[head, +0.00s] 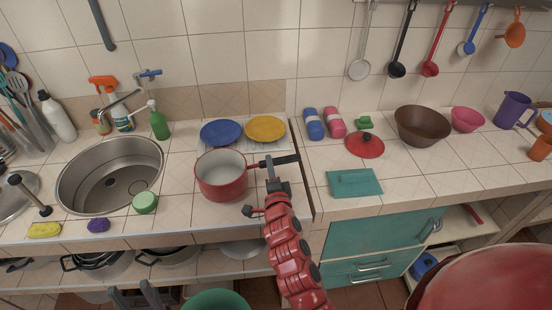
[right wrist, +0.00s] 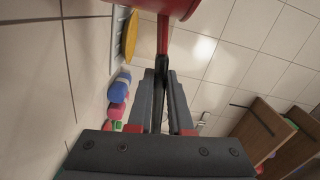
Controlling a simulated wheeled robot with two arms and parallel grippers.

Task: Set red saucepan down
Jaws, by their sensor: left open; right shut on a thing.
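The red saucepan (head: 222,190) is at the left counter's right part, upright and empty, its handle pointing right. It also shows at the top of the right wrist view (right wrist: 160,8). My right gripper (head: 270,166) is shut on the saucepan's handle; in the wrist view its fingers (right wrist: 161,75) close around the handle. I cannot tell whether the pan's base touches the tiles or hangs just above them. My left gripper (head: 143,297) is at the bottom edge of the head view, low in front of the counter, open and empty.
A blue plate (head: 221,132) and a yellow plate (head: 265,129) lie behind the pan. The sink (head: 110,175) and a green bowl-like item (head: 145,203) are to its left. A gap divides the counters; a red lid (head: 365,145) and teal board (head: 354,183) lie right.

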